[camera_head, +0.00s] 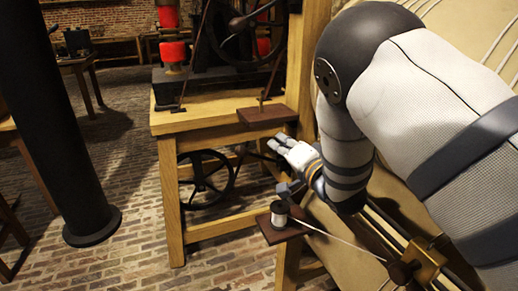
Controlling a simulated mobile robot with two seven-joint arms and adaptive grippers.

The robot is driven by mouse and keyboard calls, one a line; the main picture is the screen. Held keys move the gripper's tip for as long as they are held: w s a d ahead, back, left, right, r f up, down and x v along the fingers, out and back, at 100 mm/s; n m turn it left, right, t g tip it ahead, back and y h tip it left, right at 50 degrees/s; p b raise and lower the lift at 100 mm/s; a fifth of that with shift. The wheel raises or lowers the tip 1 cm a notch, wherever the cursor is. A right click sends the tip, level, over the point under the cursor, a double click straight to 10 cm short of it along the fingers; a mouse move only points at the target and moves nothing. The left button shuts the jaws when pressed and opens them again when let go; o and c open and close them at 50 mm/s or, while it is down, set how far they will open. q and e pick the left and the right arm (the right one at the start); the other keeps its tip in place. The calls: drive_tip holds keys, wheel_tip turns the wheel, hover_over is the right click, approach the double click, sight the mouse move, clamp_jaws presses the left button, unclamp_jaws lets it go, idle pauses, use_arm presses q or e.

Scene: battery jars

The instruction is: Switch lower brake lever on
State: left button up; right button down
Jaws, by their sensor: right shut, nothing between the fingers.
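My right gripper (279,143) is at the middle of the picture, shut and empty, its fingertips pointing left. It is just below the brown wooden block (266,116) on the bench edge and near the bench's right post. I cannot tell whether it touches anything. A thin dark lever-like rod (273,75) rises from that block. Lower down, a brown board (285,224) carries a white spool, with a pale rod running right. I cannot tell for sure which part is the lower brake lever; my right arm hides some of this area. My left gripper is not in view.
A wooden bench (187,122) bears a machine with red coils (172,52) and a large black wheel (243,30). A smaller wheel (206,178) is under it. A black column (55,120) stands at left. Brick floor (128,190) between them is clear.

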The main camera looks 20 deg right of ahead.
sight(261, 157)
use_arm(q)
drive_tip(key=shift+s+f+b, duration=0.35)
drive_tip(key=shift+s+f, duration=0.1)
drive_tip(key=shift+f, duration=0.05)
use_arm(e)
drive_tip(key=w+a+f, duration=0.2)
drive_tip(key=w+a, duration=0.1)
drive_tip(key=w, duration=0.1)
drive_tip(key=shift+w+a+f, duration=0.2)
drive_tip(key=shift+a, duration=0.15)
